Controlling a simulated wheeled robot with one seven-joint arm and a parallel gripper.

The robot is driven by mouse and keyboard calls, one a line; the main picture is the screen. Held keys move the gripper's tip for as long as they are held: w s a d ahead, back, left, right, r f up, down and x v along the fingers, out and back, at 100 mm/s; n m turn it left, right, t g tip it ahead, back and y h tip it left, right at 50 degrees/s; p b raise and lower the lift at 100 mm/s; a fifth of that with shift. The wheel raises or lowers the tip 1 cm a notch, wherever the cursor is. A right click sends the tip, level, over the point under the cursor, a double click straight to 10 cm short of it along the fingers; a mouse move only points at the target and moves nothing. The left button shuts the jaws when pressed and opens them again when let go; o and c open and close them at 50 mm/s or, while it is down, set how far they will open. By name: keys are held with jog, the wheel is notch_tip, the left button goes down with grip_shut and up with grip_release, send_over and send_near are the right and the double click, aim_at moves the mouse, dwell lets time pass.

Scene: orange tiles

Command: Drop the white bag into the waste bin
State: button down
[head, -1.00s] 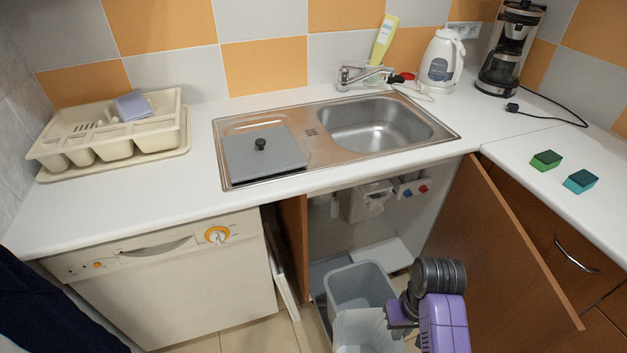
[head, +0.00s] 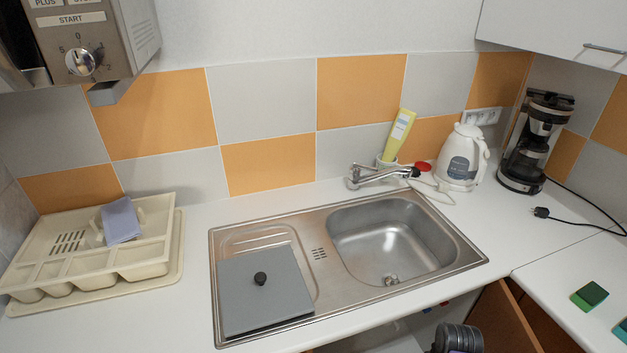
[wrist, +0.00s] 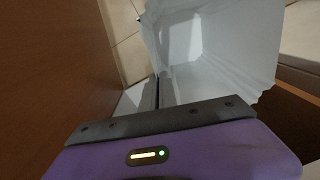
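The white bag (wrist: 215,45) fills the upper right of the wrist view, hanging with its open mouth toward the camera. My gripper (wrist: 157,90) is at the bag's near left side, its fingers together on the bag's edge; the grip itself is partly hidden. In the head view only the dark top of my arm shows at the bottom edge, so the bag and gripper are out of that view. The waste bin cannot be made out in either current view.
A brown cabinet door (wrist: 45,80) stands close on the left in the wrist view, with floor tiles (wrist: 125,35) beyond. In the head view, the counter holds a sink (head: 390,240), a dish rack (head: 100,265), a kettle (head: 462,160) and a coffee maker (head: 530,140).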

notch_tip(320, 180, down, 5)
jog(key=b, duration=0.4)
jog(key=shift+f, duration=0.15)
jog(key=c, duration=1.6)
grip_release()
jog(key=shift+d+r, duration=0.2)
jog(key=shift+r, duration=3.75)
